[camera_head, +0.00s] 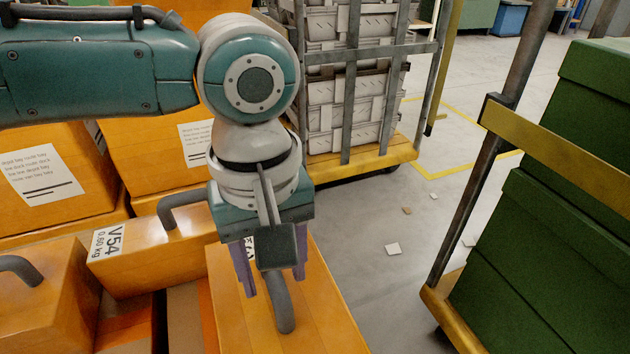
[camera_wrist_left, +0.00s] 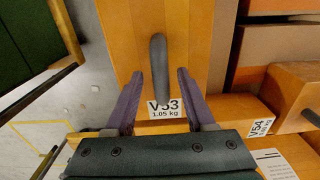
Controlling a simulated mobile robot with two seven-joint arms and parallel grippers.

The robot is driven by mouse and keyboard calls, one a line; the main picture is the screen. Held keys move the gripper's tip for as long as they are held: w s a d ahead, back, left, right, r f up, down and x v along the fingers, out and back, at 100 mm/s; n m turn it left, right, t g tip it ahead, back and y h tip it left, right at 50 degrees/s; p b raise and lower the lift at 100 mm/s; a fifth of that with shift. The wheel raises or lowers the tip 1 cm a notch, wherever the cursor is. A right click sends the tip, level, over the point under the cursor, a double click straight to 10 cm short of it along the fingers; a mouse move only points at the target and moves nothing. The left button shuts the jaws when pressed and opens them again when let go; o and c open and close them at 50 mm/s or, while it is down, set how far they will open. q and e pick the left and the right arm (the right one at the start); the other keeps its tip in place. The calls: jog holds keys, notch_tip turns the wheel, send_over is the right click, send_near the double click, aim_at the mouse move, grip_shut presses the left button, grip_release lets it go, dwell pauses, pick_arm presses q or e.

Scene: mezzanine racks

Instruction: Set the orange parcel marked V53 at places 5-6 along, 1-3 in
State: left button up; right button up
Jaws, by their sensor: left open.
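The orange parcel marked V53 (camera_head: 325,318) lies under my left gripper, its dark bar handle (camera_head: 281,304) on top. Its label (camera_wrist_left: 166,108) reads V53, 1.05 kg in the left wrist view. My left gripper (camera_head: 272,280) is open with purple fingers pointing down. In the wrist view the handle (camera_wrist_left: 158,65) appears between the two fingertips (camera_wrist_left: 160,74), not clamped. The arm and gripper hide part of the parcel and most of its label in the head view. The right gripper is out of view.
An orange parcel marked V54 (camera_head: 150,247) adjoins on the left, with another handled orange parcel (camera_head: 50,305) nearer. Large orange boxes (camera_head: 55,165) stand behind. A caged trolley (camera_head: 362,160) holds grey crates at the back. Green boxes (camera_head: 540,250) stand on a cart at right. Floor between is mostly clear.

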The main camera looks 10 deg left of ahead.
pick_arm(q)
notch_tip(320, 180, up, 12)
jog(key=p, duration=0.5)
jog(key=s+d+f+m+t+h, duration=0.1)
jog(key=s+d+f+m+h, duration=0.25)
jog(key=s+d+m, duration=0.35)
jog(key=s+a+m+t+y, duration=0.1)
jog(key=s+a, duration=0.3)
jog(key=a, duration=0.3)
jog(key=s+a+f+t+y, duration=0.1)
jog(key=s+a+y, duration=0.1)
jog(key=s+a, duration=0.3)
jog(key=a, duration=0.3)
jog(key=shift+s+m+t+b, duration=0.2)
jog(key=shift+m+t+b, duration=0.1)
jog(key=shift+m, duration=0.1)
